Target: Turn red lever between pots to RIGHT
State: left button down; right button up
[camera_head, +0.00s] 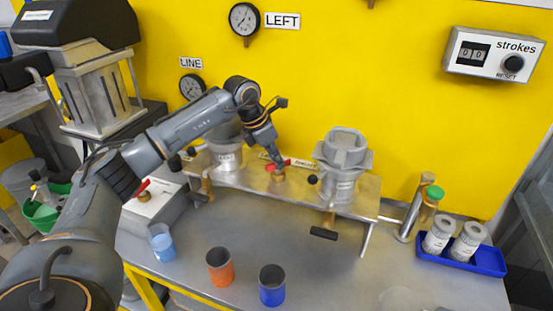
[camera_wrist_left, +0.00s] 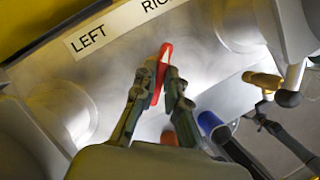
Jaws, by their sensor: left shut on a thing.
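The red lever (camera_head: 285,163) sits on a brass-coloured base (camera_head: 278,175) on the metal shelf between the two pots. The left pot (camera_head: 226,155) is partly hidden behind my left arm; the right pot (camera_head: 342,168) stands clear. My left gripper (camera_head: 277,163) reaches down onto the lever from above. In the left wrist view the red lever (camera_wrist_left: 161,62) stands between the fingertips of my left gripper (camera_wrist_left: 158,80), which is shut on it. The lever's tip points toward the gap between the LEFT label (camera_wrist_left: 88,38) and the RIGHT label. My right gripper is not in view.
Blue, orange and dark blue cups (camera_head: 272,285) stand on the table in front of the shelf. A blue tray (camera_head: 490,262) with white jars is at the right. Black-knobbed handles (camera_head: 312,179) stick out near the pots. Another red lever (camera_head: 143,188) is on a box at left.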

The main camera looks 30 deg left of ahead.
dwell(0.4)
pick_arm(q)
jog(key=c, duration=1.4)
grip_release()
jog(key=shift+r, duration=0.1)
jog(key=v, duration=1.2)
jog(key=shift+w+a, duration=0.1)
jog(key=shift+a, duration=0.05)
